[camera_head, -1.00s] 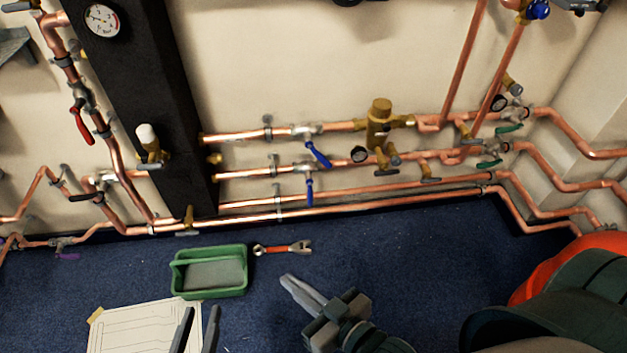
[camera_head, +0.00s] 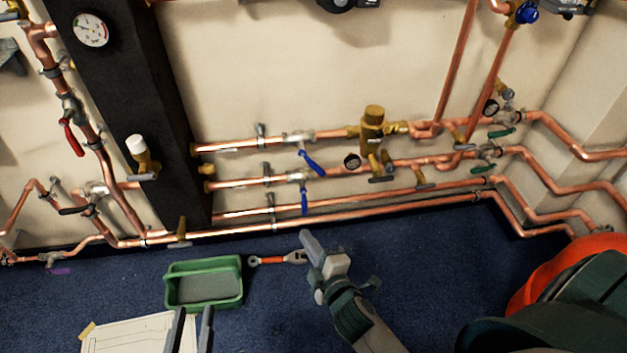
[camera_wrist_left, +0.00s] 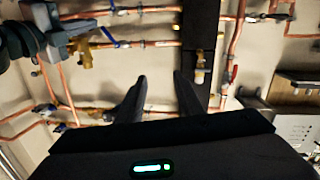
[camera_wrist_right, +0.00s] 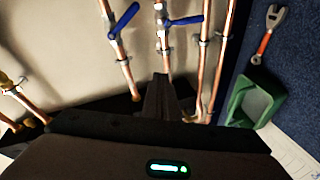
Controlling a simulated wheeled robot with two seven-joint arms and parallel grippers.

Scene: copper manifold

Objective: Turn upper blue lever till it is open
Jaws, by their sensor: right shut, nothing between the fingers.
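The upper blue lever (camera_head: 312,162) hangs slanted down and right from its valve on the upper copper pipe. In the right wrist view the slanted upper lever (camera_wrist_right: 124,20) is at the top left. The lower blue lever (camera_head: 305,200) points nearly straight down, and it also shows in the right wrist view (camera_wrist_right: 185,19). My right gripper (camera_head: 308,238) is shut and empty, below both levers and apart from them. Its closed fingers also show in the right wrist view (camera_wrist_right: 160,82). My left gripper (camera_head: 194,312) is open and empty near the bottom edge, and its parted fingers show in its wrist view (camera_wrist_left: 160,78).
A green tray (camera_head: 235,292) and a red-handled wrench (camera_head: 275,260) lie on the blue floor. A brass valve body (camera_head: 372,130) with a gauge is right of the levers. A dark column (camera_head: 150,90) stands left. A red lever (camera_head: 73,138) is farther left.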

